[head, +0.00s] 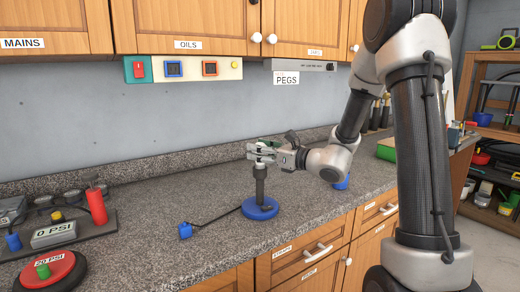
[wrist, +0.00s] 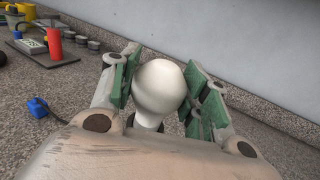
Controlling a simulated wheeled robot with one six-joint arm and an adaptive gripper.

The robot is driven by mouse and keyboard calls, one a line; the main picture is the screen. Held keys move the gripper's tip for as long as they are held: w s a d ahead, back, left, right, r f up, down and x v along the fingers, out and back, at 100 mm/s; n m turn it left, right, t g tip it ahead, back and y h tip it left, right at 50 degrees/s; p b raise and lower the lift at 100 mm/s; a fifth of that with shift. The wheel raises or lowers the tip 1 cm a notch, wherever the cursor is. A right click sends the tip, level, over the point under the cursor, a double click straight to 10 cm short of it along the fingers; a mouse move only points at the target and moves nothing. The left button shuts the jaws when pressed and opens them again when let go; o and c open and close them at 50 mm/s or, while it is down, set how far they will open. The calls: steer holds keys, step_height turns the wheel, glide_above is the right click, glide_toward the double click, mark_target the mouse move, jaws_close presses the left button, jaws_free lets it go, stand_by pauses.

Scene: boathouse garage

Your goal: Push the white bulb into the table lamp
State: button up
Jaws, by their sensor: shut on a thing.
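The table lamp stands upright on the grey speckled counter, with a round blue base (head: 260,208) and a dark stem (head: 260,188). My gripper (head: 262,150) is at the top of the stem, reaching in from the right. In the wrist view the white bulb (wrist: 160,85) sits between the green finger pads of my gripper (wrist: 158,92), which are shut on it. The bulb is upright, with its narrow end down over the dark lamp top (wrist: 146,128). Whether it is seated in the socket cannot be told. In the head view the fingers mostly hide the bulb.
A cord runs from the lamp to a blue plug (head: 185,230) on the counter. A pump board with a red cylinder (head: 96,205) and a gauge box (head: 54,235) stands at the left. A red round device (head: 48,272) is near the front edge. Cabinets hang above.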

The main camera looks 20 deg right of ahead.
steer(key=shift+f, duration=0.1)
steer(key=o, duration=1.2)
steer(key=v, duration=1.2)
